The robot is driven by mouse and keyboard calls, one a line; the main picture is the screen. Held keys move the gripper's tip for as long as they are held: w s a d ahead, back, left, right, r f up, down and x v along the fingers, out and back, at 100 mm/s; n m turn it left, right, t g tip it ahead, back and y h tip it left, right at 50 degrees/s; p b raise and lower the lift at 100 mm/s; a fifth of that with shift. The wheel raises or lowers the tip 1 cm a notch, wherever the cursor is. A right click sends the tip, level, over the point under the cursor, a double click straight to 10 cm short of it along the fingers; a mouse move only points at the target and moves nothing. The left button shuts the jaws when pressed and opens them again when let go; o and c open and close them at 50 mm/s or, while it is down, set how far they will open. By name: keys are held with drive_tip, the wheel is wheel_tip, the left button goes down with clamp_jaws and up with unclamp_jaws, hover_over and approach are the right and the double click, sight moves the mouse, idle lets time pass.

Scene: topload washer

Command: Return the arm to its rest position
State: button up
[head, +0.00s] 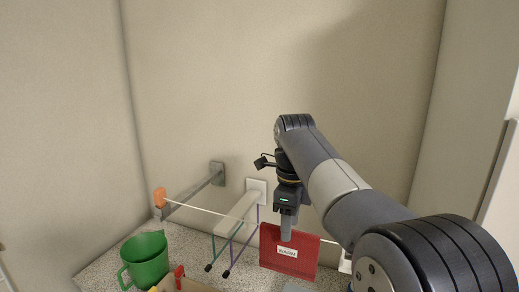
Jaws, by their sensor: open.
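My arm reaches in from the lower right of the head view and bends down. My gripper (288,228) points downward with its jaws open. In the picture it overlaps the top edge of a red cloth (302,265) with a white label. The cloth hangs from a thin white line. I cannot tell whether a finger touches the cloth, and the gap between the fingers is hard to see from this side.
A wall bracket (190,194) with an orange end (160,197) holds the line at the left. Hanging rods with black tips (227,273) are left of the cloth. A green jug (147,262) stands on the speckled counter (190,262). The wall above is clear.

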wheel_tip(320, 180, up, 9)
drive_tip(key=p, duration=0.5)
drive_tip(key=w+d, duration=0.2)
drive_tip(key=w, duration=0.3)
drive_tip(key=shift+w+d+f+b, duration=0.15)
drive_tip(key=shift+w+b, duration=0.2)
drive_tip(key=shift+b, duration=0.05)
